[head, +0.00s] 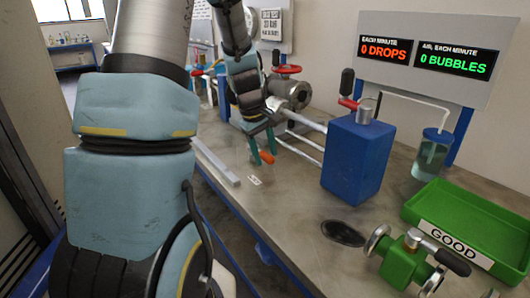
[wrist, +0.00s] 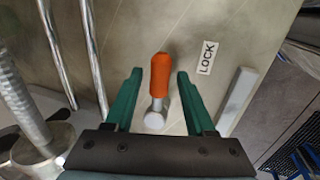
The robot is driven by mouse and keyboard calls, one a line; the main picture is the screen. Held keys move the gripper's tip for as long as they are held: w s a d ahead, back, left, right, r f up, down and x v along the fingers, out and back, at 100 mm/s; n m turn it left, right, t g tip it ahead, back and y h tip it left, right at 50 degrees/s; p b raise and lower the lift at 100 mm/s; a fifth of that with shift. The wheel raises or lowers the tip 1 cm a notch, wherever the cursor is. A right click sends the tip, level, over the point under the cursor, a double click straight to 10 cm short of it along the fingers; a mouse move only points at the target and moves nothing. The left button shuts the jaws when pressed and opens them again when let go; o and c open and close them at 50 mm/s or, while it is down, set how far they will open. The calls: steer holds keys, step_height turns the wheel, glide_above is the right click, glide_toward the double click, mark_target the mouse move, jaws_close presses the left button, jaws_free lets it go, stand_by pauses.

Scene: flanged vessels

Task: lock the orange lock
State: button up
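The orange lock is a lever with an orange grip (wrist: 160,77) and a pale metal pivot end (wrist: 154,120), seen over the bench top. In the wrist view the grip points up the picture, left of a white LOCK label (wrist: 207,57). In the head view the orange grip (head: 267,157) shows beside the green fingers. My gripper (wrist: 160,73) is open, with one finger on each side of the lever and visible gaps between. I cannot tell whether the fingertips are down at the lever's height.
Metal pipes (wrist: 75,50) run left of the lever, and a pale bar (wrist: 235,98) lies to the right. A flanged vessel (head: 290,93) with a red handwheel stands behind. A blue box (head: 357,160), a green valve (head: 403,262) and a green tray (head: 485,215) stand farther right.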

jaws_close()
stand_by(1.2)
